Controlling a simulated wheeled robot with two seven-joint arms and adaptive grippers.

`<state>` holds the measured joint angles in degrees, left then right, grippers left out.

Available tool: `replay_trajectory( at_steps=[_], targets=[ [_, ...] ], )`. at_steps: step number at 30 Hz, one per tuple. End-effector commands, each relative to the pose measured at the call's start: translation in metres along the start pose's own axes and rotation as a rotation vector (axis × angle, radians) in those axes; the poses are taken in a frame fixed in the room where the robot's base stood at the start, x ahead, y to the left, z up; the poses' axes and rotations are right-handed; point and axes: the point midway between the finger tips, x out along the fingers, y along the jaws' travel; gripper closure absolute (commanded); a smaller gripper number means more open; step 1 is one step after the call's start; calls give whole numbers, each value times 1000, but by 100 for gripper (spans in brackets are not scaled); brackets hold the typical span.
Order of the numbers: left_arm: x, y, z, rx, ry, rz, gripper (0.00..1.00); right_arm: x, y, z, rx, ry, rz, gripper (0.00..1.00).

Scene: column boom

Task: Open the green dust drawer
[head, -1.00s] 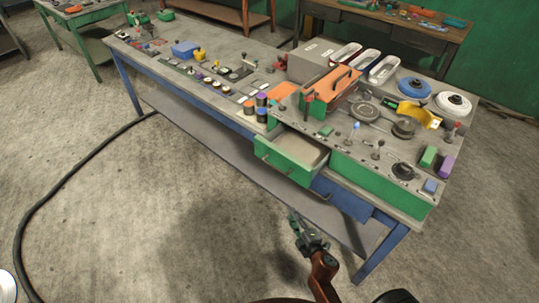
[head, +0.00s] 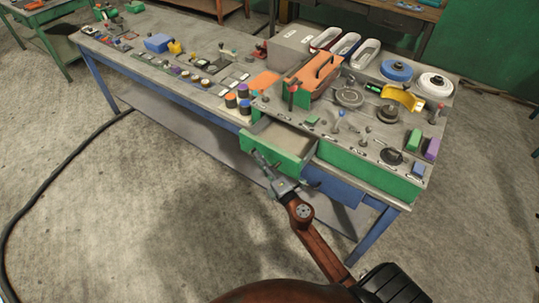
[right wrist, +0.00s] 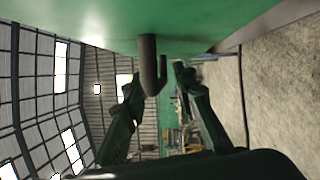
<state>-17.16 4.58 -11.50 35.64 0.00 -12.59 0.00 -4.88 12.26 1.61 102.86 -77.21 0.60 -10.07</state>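The green dust drawer (head: 275,151) stands partly pulled out of the front of the green console, and its grey inside shows from above. My right gripper (head: 264,169) is right in front of the drawer's face, its arm coming up from the bottom of the head view. In the right wrist view the green drawer face (right wrist: 90,22) fills the top. A dark hooked handle (right wrist: 150,65) hangs from it between the two spread fingers of my right gripper (right wrist: 160,82). The gripper is open; I cannot tell whether a finger touches the handle. My left gripper is not in view.
The console (head: 375,172) sits at the right end of a long workbench (head: 165,62) with blue legs. Knobs, small pots and an orange-topped box (head: 312,75) stand on top. A black cable (head: 50,175) lies on the floor at left. The floor before the bench is clear.

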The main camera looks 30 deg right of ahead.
Motion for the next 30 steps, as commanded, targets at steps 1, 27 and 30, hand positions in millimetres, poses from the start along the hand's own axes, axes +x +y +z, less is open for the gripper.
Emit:
replay_trajectory(
  at_steps=[1,27,30],
  targets=[
    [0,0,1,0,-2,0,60,2,-1,2,-1,-3,-2,74],
    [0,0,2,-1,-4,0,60,5,-1,0,2,0,-2,100],
    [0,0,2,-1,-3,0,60,5,-1,0,2,0,-2,100]
  ],
)
